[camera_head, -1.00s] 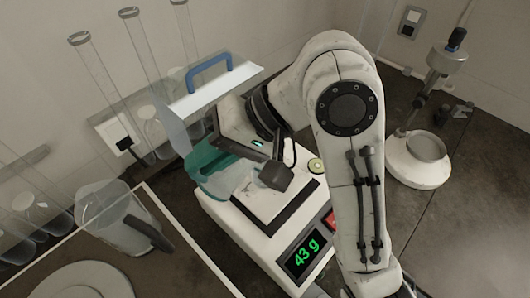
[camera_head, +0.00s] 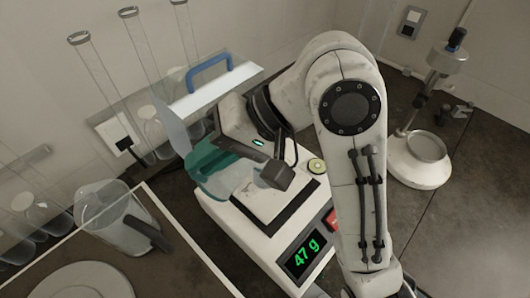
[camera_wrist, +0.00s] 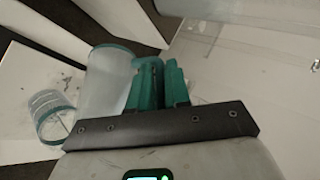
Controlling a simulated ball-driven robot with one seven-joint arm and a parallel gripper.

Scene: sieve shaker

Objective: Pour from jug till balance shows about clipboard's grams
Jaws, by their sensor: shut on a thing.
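My gripper (camera_head: 222,158) is shut on a translucent jug with teal parts (camera_head: 204,160), above the balance (camera_head: 262,232). The jug is tilted, and it also shows in the wrist view (camera_wrist: 108,85), left of my fingers (camera_wrist: 160,84). The balance's green display (camera_head: 303,255) reads 47 g. A clear vessel (camera_wrist: 50,117) with a teal rim shows in the wrist view on a white surface with dark specks. The stream and the jug's contents cannot be made out. No readable clipboard figure shows.
A clear pitcher (camera_head: 112,220) with a dark handle stands at the left. Tall glass tubes (camera_head: 105,78) and a white board with a blue handle (camera_head: 222,88) stand behind. A white stand with a round base (camera_head: 412,170) is at the right.

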